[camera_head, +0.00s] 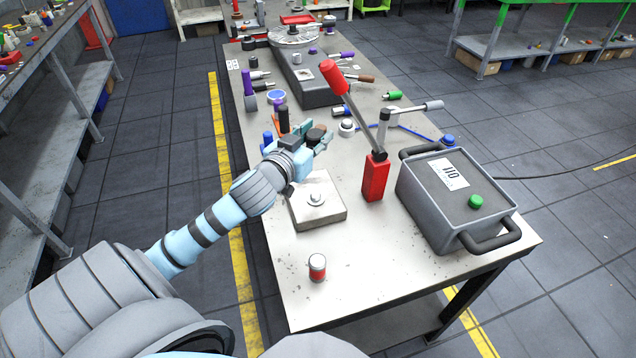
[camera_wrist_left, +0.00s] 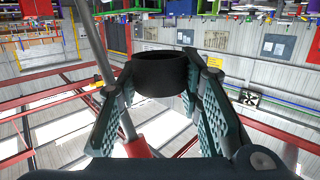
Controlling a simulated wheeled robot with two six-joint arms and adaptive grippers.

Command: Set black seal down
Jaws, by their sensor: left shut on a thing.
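My left gripper (camera_head: 320,138) reaches in from the left and is above the workbench (camera_head: 375,270), just beyond a square metal plate. It is shut on the black seal (camera_wrist_left: 160,74), a short dark ring held between the two teal fingers in the left wrist view. In the head view the seal (camera_head: 315,135) is small and partly hidden by the fingers. I cannot tell its exact height above the bench. My right gripper is not in view.
The square plate (camera_head: 330,213) with a round stub stands nearest the gripper. A red lever press (camera_head: 375,180) and a grey handled box (camera_head: 440,215) stand to its right. A small red cylinder (camera_head: 317,268) stands in front. Several tools and parts crowd the bench behind; its front is mostly clear.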

